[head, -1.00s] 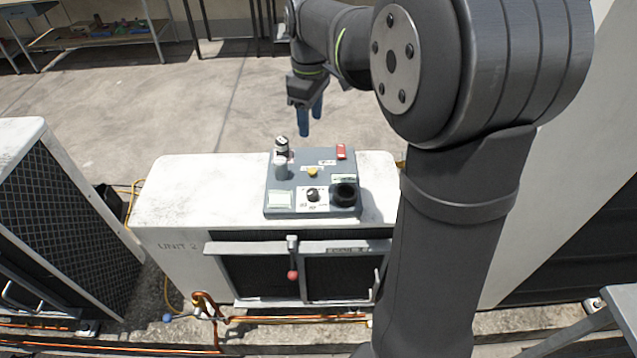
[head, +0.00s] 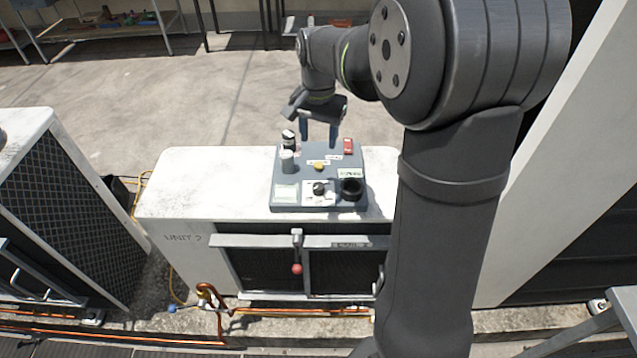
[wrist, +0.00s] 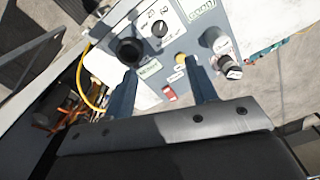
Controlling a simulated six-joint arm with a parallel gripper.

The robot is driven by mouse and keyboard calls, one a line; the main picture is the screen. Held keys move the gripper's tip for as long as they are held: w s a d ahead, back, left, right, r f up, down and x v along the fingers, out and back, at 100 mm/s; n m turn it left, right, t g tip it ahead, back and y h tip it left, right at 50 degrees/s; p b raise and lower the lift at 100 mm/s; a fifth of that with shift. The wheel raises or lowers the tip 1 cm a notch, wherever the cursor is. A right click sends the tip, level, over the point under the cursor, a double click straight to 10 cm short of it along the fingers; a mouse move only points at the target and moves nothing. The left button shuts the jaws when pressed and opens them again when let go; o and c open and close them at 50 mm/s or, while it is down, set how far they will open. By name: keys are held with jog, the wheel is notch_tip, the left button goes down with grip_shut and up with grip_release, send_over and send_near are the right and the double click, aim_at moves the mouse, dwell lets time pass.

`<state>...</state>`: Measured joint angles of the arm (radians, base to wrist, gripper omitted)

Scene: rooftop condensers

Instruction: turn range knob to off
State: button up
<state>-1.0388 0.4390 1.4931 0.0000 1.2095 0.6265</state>
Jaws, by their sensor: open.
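The likely range knob (head: 319,188) is a small black dial on a white plate, near the front middle of the grey control panel (head: 290,205). In the wrist view the knob (wrist: 160,30) shows a light pointer line, with printed marks around it too small to read surely. My gripper (head: 319,136) is open and empty, with blue fingers pointing down near the back edge of the panel. In the wrist view the gripper's fingers (wrist: 160,72) are spread apart, and the knob lies beyond their tips, not between them. Nothing touches the knob.
The panel also carries a black round socket (head: 350,189), a yellow button (head: 319,167), a red switch (head: 348,146), a grey cylinder (head: 287,161) and a black-and-white knob (head: 288,139). It sits on a white condenser (head: 190,190). A red-tipped lever (head: 297,268) hangs in front.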

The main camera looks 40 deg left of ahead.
aim_at(318, 186)
notch_tip(318, 186, down, 17)
jog(key=shift+r, duration=0.1)
dwell(0.3)
jog(key=c, duration=1)
